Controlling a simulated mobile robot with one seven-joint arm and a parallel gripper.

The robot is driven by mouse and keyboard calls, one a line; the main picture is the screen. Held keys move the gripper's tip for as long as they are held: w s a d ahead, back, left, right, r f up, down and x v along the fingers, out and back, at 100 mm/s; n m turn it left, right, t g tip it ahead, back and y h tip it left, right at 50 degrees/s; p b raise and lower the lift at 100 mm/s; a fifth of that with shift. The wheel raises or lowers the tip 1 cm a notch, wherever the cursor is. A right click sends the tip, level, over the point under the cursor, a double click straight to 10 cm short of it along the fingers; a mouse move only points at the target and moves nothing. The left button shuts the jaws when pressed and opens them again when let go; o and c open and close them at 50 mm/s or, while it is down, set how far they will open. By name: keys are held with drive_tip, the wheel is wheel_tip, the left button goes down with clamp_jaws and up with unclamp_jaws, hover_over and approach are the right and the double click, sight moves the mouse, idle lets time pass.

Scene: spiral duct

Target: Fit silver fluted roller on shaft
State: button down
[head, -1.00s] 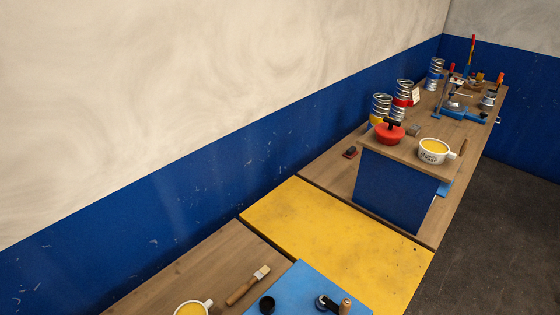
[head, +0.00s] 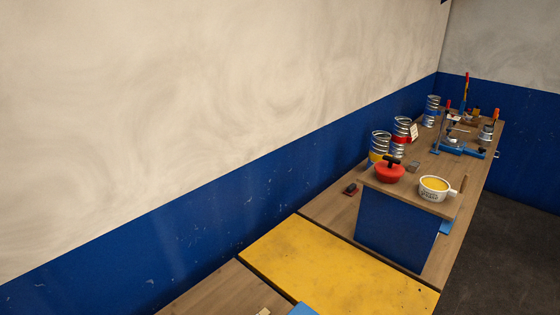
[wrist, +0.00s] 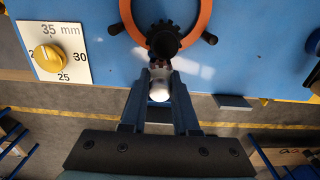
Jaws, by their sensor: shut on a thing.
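My gripper (wrist: 159,72) shows in the wrist view, shut on a small pale, rounded piece (wrist: 160,90). Its flutes cannot be made out, so I cannot tell whether it is the silver roller. Just beyond the fingertips is a dark toothed part (wrist: 163,38), in front of an orange ring (wrist: 205,20) with dark knobs. Whether the held piece touches the toothed part is unclear. No bare shaft can be made out. My gripper is not in the head view.
A blue panel (wrist: 110,70) carries a white dial plate (wrist: 75,42) with a yellow knob (wrist: 47,57). In the head view, a red pot (head: 390,172) and a yellow-filled cup (head: 434,187) stand on a raised block. Behind are spiral ducts (head: 402,130); the yellow tabletop (head: 335,270) is clear.

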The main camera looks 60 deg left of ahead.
drive_tip(key=shift+c, duration=1.4)
unclamp_jaws()
drive_tip(key=shift+r, duration=4)
